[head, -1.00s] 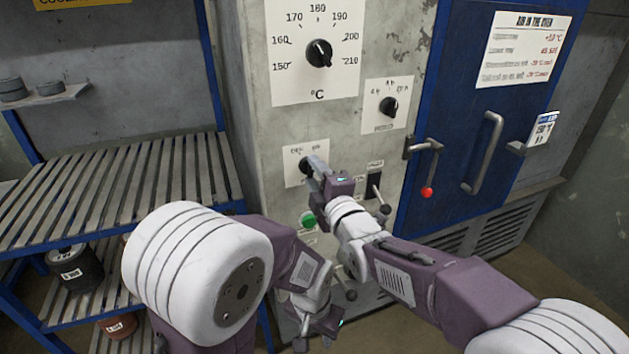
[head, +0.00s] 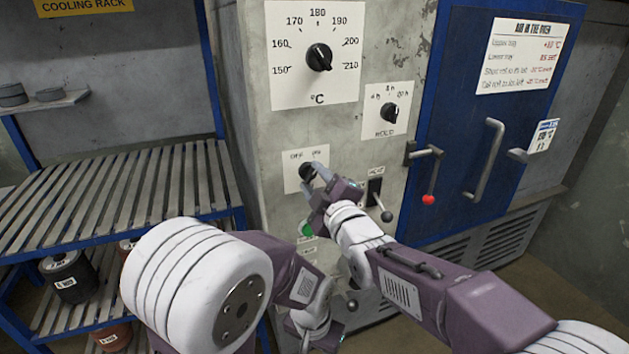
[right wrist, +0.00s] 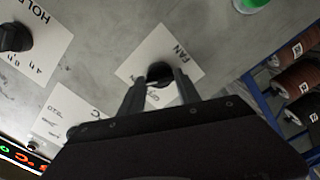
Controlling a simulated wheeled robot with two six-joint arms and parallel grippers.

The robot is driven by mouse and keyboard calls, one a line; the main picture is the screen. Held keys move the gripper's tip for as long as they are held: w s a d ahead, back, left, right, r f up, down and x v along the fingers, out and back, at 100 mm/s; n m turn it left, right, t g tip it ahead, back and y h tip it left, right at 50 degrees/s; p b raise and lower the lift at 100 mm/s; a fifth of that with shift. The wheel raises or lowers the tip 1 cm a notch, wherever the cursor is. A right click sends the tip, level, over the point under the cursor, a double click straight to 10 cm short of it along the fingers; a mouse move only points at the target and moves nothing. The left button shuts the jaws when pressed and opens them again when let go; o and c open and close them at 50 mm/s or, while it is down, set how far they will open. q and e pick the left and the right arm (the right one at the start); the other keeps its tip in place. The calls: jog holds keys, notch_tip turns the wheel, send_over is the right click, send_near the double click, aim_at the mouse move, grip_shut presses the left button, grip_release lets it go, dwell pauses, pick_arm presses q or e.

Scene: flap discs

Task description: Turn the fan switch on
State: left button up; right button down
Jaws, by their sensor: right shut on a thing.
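The fan switch (head: 306,171) is a dark round knob on a white plate marked OFF and ON, on the grey front of the oven cabinet. In the right wrist view the knob (right wrist: 159,72) sits on a plate marked FAN. My right gripper (head: 314,179) is at the knob, shut on it with one finger on each side; it also shows in the right wrist view (right wrist: 160,82). The fingers partly cover the knob, and I cannot tell which mark it points to. My left gripper (head: 322,338) hangs low before the cabinet, its fingers unclear.
A temperature dial (head: 319,57) and a hold dial (head: 389,113) are above the switch. A lever (head: 380,200) and a green button (head: 306,229) are close to my right gripper. A blue oven door (head: 460,130) is right, a slatted rack (head: 110,195) left.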

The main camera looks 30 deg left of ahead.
jog(key=c, duration=0.9)
grip_release()
jog(key=shift+o, duration=0.2)
jog(key=v, duration=0.9)
jog(key=shift+b, duration=0.45)
